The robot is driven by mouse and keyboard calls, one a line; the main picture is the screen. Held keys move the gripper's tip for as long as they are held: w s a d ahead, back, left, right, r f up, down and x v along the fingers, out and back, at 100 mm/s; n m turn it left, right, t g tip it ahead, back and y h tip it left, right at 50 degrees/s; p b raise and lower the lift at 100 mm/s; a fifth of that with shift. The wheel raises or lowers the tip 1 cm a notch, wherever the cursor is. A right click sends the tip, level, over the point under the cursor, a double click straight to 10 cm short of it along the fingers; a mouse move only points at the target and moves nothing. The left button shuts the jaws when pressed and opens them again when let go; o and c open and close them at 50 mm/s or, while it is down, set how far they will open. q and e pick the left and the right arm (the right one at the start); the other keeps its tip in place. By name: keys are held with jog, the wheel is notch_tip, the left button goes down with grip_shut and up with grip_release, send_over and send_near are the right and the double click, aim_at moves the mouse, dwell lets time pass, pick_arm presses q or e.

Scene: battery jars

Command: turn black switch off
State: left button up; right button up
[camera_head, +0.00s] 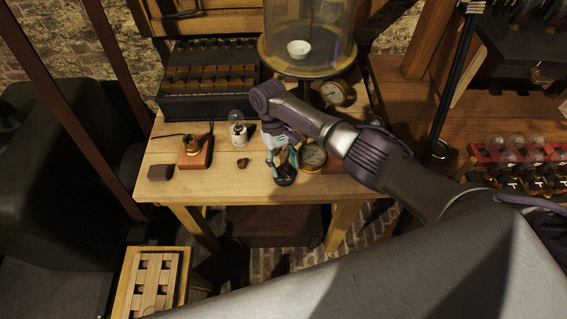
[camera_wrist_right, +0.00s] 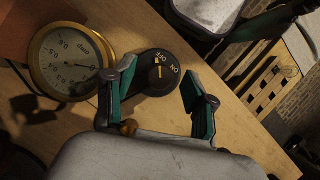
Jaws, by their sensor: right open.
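The black switch (camera_head: 286,179) is a round dial near the front edge of the wooden table, partly hidden by my right gripper in the head view. In the right wrist view the black switch (camera_wrist_right: 150,84) shows ON and OFF lettering and a short orange mark on its face. I cannot tell for sure which word the mark points to. My right gripper (camera_head: 282,160) points down over the switch. In the wrist view its open green-sided fingers (camera_wrist_right: 160,82) appear on either side of the dial. Contact cannot be made out. My left gripper is out of view.
A brass gauge (camera_head: 313,157) stands close beside the switch; it also shows in the wrist view (camera_wrist_right: 72,62). A small bulb (camera_head: 238,132), a brass fitting on a wooden block (camera_head: 196,152) and a glass dome (camera_head: 308,35) stand on the table (camera_head: 225,184). The front-left tabletop is mostly clear.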

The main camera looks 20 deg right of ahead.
jog(key=v, duration=1.1)
jog(key=shift+r, duration=0.4)
jog(key=shift+w+a, duration=0.1)
